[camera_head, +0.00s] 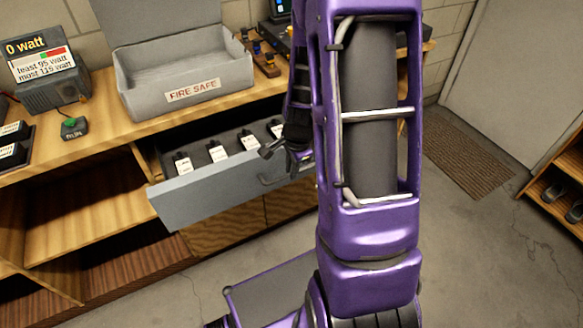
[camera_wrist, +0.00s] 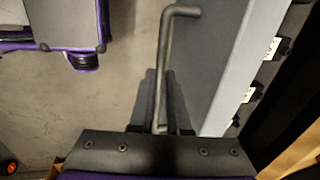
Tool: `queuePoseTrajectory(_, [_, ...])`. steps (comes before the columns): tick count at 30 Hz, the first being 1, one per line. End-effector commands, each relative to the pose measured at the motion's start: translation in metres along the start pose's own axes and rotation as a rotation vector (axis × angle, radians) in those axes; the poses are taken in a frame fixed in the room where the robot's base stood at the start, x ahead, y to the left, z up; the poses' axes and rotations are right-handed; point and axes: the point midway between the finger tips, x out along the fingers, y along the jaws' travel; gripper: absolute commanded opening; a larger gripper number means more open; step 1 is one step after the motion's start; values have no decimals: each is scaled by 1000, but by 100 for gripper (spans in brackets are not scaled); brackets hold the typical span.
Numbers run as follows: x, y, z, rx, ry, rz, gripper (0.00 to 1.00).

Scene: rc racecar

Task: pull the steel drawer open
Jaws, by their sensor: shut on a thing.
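The steel drawer (camera_head: 205,197) stands pulled out from under the wooden bench top, with several dark things bearing white tags inside it. Its grey front also shows in the wrist view (camera_wrist: 232,70), with the bar handle (camera_wrist: 166,50) standing off it. My gripper (camera_wrist: 160,98) is shut on the handle, one dark finger on each side of the bar. In the head view my gripper (camera_head: 282,152) is at the drawer front's right part, and my purple arm hides the drawer's right end. Part of the handle (camera_head: 270,181) shows below the gripper.
On the bench (camera_head: 110,108) stand an open grey box marked FIRE SAFE (camera_head: 190,88), a meter reading 0 watt (camera_head: 45,85) and a small box with a green button (camera_head: 74,127). Open shelves lie below left. The concrete floor (camera_head: 470,240) before the drawer looks mostly clear.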

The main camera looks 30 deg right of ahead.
Motion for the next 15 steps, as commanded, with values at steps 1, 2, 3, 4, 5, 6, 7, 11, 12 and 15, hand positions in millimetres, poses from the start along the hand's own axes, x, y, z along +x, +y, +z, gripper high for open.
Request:
queuePoseTrajectory(1, [0, 0, 0, 0, 1, -1, 0])
queuePoseTrajectory(2, [0, -1, 0, 0, 1, -1, 0])
queuePoseTrajectory(3, [0, -1, 0, 0, 1, -1, 20])
queuePoseTrajectory(4, [0, -1, 0, 0, 1, -1, 26])
queuePoseTrajectory(5, [0, -1, 0, 0, 1, -1, 31])
queuePoseTrajectory(6, [0, -1, 0, 0, 1, -1, 38])
queuePoseTrajectory(7, [0, 0, 0, 0, 0, -1, 44])
queuePoseTrajectory(11, [0, 0, 0, 0, 0, -1, 45])
queuePoseTrajectory(12, [0, 0, 0, 0, 0, -1, 45])
queuePoseTrajectory(15, [0, 0, 0, 0, 0, -1, 45])
